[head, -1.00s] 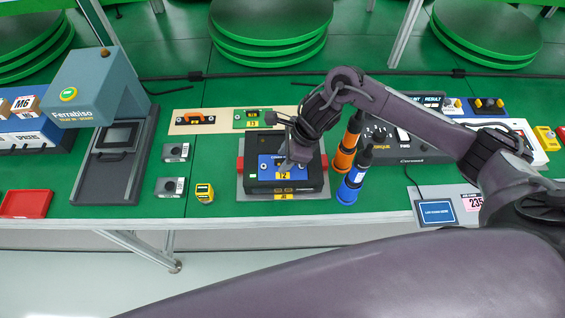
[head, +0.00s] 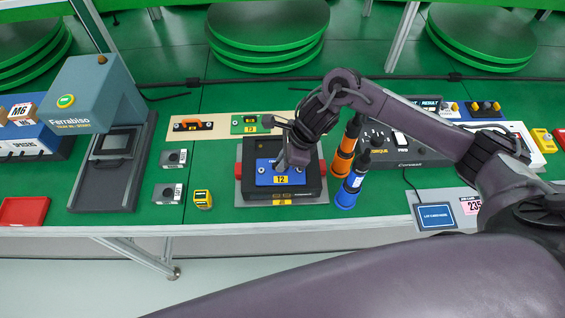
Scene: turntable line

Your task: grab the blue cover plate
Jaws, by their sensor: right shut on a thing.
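The blue cover plate (head: 264,180), with a yellow T2 label, sits on the black fixture (head: 309,183) in the middle of the bench. The fixture rests on a grey base with red blocks at its sides. My right gripper (head: 285,164) reaches down over the plate from the upper right and is shut on it. The fingertips and the grasped part are largely hidden by the wrist. The plate looks level and still in its place on the fixture. My left gripper is out of view.
A blue-and-black driver (head: 352,182) and an orange one (head: 344,155) stand close to the right of the fixture. Behind it lies a green plate (head: 243,126) beside an orange-handled part (head: 193,124). Grey blocks (head: 168,192) and a yellow gauge (head: 203,199) stand left.

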